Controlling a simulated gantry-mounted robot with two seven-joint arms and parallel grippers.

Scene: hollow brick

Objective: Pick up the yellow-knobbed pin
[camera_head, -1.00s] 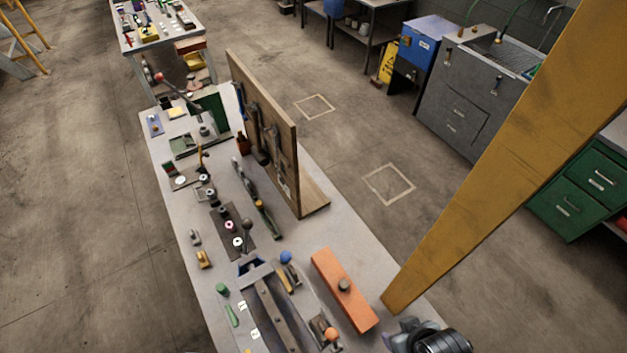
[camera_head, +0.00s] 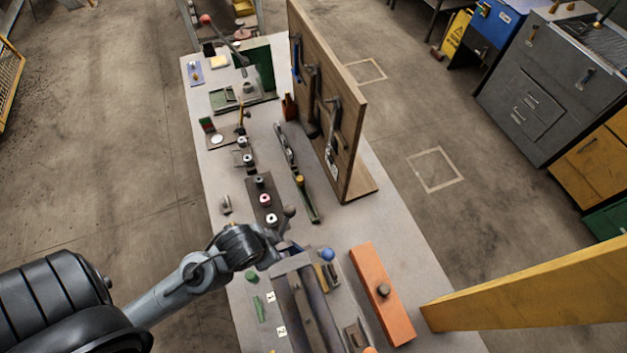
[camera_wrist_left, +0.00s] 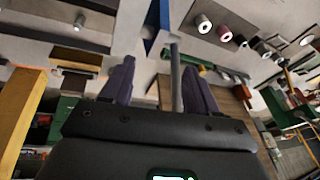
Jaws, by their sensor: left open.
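A small yellow knob (camera_head: 300,180) tops a green rail-like piece on the workbench, in front of the upright wooden board; I take it for the yellow-knobbed pin. In the left wrist view my left gripper (camera_wrist_left: 160,72) has two dark fingers spread apart. A grey rod shows between them, and nothing appears gripped. My right gripper is not in view.
The wooden board (camera_head: 330,100) stands upright behind the rail. An orange block (camera_head: 382,292) lies at the right. A blue-knobbed part (camera_head: 327,254), dark lever knob (camera_head: 289,211) and spools (camera_head: 265,200) crowd the bench near my wrist. Bare bench (camera_head: 350,222) lies right of the rail.

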